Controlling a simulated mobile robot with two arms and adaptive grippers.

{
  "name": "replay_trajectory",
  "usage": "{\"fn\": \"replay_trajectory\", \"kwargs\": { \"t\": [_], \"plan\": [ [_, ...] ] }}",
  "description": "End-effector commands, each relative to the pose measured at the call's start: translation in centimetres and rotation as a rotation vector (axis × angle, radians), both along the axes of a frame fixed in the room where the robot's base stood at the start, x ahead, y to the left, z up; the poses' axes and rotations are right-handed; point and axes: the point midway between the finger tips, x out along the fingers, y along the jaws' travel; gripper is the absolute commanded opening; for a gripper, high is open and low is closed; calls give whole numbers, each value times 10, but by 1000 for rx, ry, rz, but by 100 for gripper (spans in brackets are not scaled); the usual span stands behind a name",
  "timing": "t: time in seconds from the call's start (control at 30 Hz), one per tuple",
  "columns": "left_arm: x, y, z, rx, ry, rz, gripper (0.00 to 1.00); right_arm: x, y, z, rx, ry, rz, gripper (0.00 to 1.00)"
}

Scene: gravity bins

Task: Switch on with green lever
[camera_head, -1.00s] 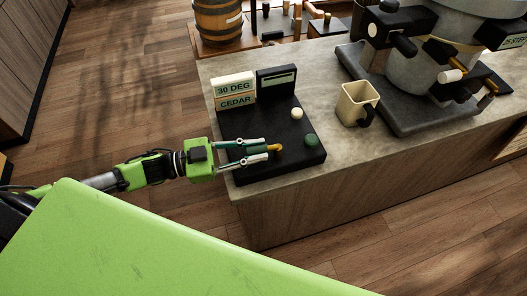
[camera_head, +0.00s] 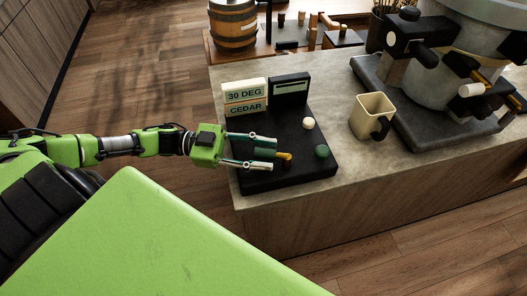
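A black control panel (camera_head: 300,172) lies on the counter. A round dark-green knob (camera_head: 321,151) is near its right front corner, and a cream knob (camera_head: 308,123) is behind that. A yellow-orange knob (camera_head: 285,157) is to the left of the green one. My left gripper (camera_head: 272,154) is over the panel's left front part, with its two fingers apart. A teal-green piece (camera_head: 262,153) shows between the fingers, beside the yellow-orange knob; I cannot tell whether it is a lever or part of the gripper. The green knob is clear of the fingers. My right gripper is not in view.
Signs reading "30 DEG" (camera_head: 244,95) and "CEDAR" (camera_head: 246,108) and a black display (camera_head: 290,88) stand at the panel's back. A cream mug (camera_head: 371,112) is to the right, beside a large grey machine (camera_head: 425,82). Bare counter (camera_head: 335,85) lies between.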

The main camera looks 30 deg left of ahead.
Motion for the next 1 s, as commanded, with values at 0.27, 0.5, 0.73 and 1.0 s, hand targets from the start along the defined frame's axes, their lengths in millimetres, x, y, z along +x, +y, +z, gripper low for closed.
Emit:
{"fn": "replay_trajectory", "kwargs": {
  "t": [0.27,0.5,0.73,1.0],
  "plan": [
    [-3,9,-1,2,1,1,36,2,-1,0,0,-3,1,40],
    [-21,52,-1,5,4,2,36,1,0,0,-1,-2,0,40],
    [-38,93,-1,3,1,2,36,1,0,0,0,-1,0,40],
    [-46,111,0,0,-1,0,36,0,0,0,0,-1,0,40]
  ]
}}
